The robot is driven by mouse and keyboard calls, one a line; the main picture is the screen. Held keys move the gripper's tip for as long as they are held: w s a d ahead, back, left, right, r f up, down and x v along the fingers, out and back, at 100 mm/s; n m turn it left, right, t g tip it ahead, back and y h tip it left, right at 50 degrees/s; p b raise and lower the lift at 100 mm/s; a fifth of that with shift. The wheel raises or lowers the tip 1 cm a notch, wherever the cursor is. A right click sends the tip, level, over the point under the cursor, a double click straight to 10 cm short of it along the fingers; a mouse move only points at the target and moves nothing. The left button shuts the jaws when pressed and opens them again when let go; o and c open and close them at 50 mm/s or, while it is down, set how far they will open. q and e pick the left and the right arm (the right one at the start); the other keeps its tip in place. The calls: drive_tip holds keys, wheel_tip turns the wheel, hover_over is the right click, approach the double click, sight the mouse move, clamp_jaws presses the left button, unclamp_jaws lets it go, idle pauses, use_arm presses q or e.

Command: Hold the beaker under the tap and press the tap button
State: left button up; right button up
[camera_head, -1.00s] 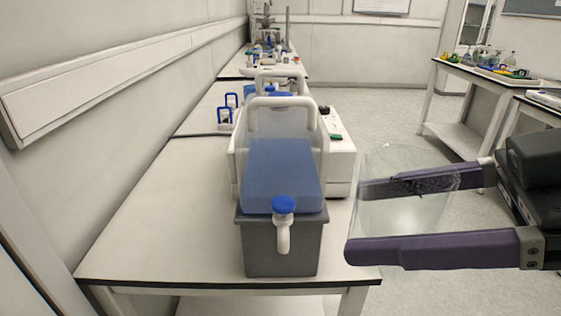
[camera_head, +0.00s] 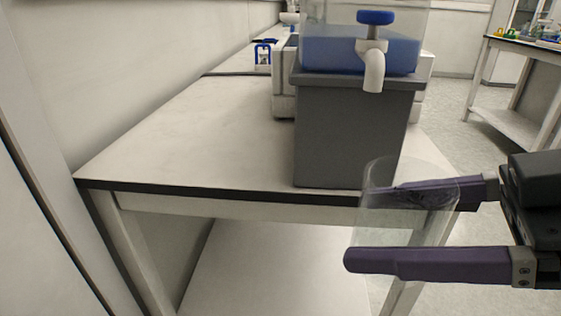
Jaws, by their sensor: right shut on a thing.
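A clear glass beaker (camera_head: 405,215) is held upright between the two purple fingers of my right gripper (camera_head: 405,228), at the lower right. The white tap (camera_head: 374,68) with its blue button (camera_head: 375,17) is on the front of a clear water container (camera_head: 330,45) holding blue liquid. The container sits on a grey box (camera_head: 345,135) at the table's front edge. The beaker is well below the tap's spout in the picture and a little to its right, apart from it. The beaker looks empty. My left gripper does not show.
The white table (camera_head: 190,130) has clear room left of the grey box. White equipment (camera_head: 284,90) stands behind the box, and a small blue-framed item (camera_head: 263,55) is farther back. A wall runs along the left. Another bench (camera_head: 520,50) stands at the far right.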

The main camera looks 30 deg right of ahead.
drive_tip(key=w+d+b, duration=0.1)
drive_tip(key=w+d, duration=0.2)
drive_tip(key=w, duration=0.5)
drive_tip(key=shift+r, duration=0.3)
drive_tip(key=shift+s+d, duration=0.1)
idle(0.5)
